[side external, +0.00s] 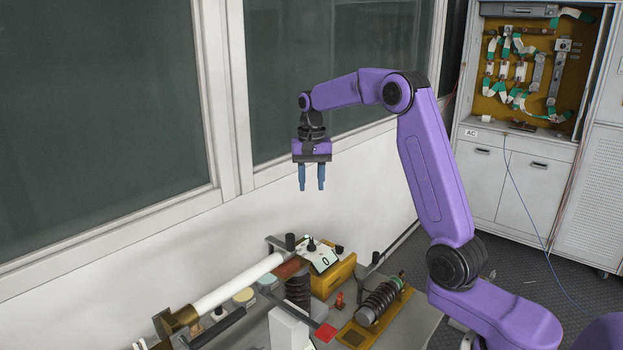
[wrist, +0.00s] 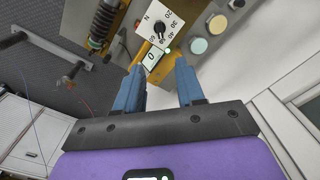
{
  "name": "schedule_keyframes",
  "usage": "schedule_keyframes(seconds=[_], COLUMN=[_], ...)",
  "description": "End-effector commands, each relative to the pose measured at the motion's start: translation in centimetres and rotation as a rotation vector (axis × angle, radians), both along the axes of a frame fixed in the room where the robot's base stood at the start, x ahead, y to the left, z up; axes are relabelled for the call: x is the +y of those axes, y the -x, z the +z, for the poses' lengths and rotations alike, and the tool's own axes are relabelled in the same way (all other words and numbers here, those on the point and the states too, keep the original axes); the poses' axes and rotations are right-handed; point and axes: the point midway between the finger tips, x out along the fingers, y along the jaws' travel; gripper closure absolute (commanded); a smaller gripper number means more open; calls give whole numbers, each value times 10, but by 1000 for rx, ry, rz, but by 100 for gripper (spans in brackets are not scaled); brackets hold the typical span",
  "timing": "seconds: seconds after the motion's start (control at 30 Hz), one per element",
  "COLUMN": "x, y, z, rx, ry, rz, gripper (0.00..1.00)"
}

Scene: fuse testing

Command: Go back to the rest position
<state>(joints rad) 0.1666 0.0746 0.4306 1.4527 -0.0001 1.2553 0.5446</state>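My gripper (side external: 311,178) hangs in the air with its fingers pointing down, well above the work table (side external: 388,335). Its two blue fingers are apart with nothing between them, so it is open and empty. In the wrist view my gripper (wrist: 159,66) also shows both fingers spread. Beyond the fingertips in that view is a white dial plate (wrist: 145,21) with a black knob. The same plate (side external: 319,258) sits on a yellow box (side external: 336,276) in the side view.
A long white tube (side external: 238,283) lies across the table. A black ribbed part (side external: 380,302) lies on a yellow base, and another ribbed part (side external: 298,290) stands nearby. Windows (side external: 335,65) and a white wall are behind my gripper. A cabinet (side external: 515,180) stands at the right. The air around my gripper is clear.

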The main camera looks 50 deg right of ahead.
Motion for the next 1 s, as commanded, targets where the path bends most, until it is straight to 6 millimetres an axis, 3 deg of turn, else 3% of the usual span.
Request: schedule_keyframes(seconds=[0.63, 0.77, 1.0], x=[6, 29, 93], y=[1, 7, 38], z=[6, 7, 7], rx=[0, -3, -5], ry=[0, 0, 1], rz=[22, 114, 393], gripper=[62, 62, 62])
